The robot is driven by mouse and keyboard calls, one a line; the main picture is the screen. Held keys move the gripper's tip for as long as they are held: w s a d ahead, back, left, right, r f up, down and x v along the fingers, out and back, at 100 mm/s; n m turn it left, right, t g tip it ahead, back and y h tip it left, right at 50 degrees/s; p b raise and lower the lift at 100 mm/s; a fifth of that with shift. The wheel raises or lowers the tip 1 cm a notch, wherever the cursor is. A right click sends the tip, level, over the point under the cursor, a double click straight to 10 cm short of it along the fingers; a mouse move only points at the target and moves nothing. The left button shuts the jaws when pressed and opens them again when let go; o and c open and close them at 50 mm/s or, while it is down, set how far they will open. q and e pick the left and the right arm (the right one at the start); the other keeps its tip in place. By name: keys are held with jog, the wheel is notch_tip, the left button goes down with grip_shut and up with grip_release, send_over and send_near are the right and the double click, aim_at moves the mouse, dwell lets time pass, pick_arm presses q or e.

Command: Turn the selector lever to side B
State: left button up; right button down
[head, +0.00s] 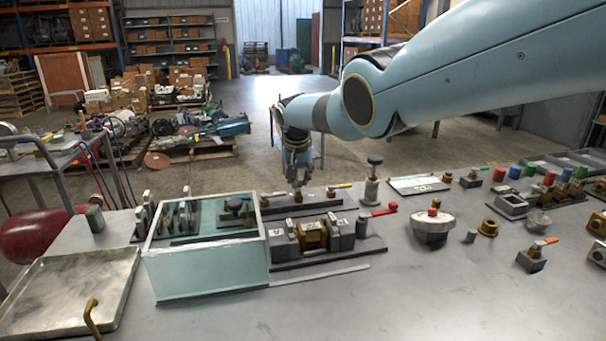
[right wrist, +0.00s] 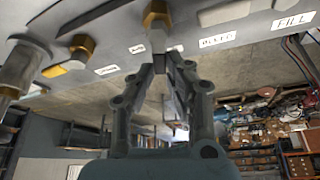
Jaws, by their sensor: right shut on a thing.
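My right gripper (head: 298,180) points down at the valve row behind the glass-walled box. In the right wrist view the gripper (right wrist: 167,62) is shut at the middle brass valve (right wrist: 157,12), on what looks like its lever; the fingers hide most of it. A side valve with a yellow handle (head: 340,186) stands to its right; it also shows in the right wrist view (right wrist: 70,60). A brass block (head: 312,236) between grey blocks stands in front, with a red-handled lever (head: 380,210) at its right. I cannot read any side B mark. My left gripper is out of view.
The clear-walled box (head: 208,270) stands left of the brass block, with a metal tray (head: 60,295) farther left. A grey round pot with a red knob (head: 433,228) and several small fittings stand to the right. The front middle of the bench is clear.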

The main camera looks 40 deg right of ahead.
aim_at(299, 192)
jog(key=shift+w+a+n+t+y, duration=0.2)
jog(key=shift+a+n+t+y, duration=0.05)
jog(key=shift+n, duration=0.7)
jog(key=shift+w+a+n+t+y, duration=0.2)
jog(key=shift+n+t+y, duration=0.05)
jog(key=shift+n, duration=0.7)
jog(key=c, duration=1.3)
grip_release()
jog(key=shift+c, duration=0.2)
jog(key=shift+r, duration=0.4)
jog(key=v, duration=1.1)
jog(key=shift+s, duration=0.15)
jog(key=shift+a, duration=0.15)
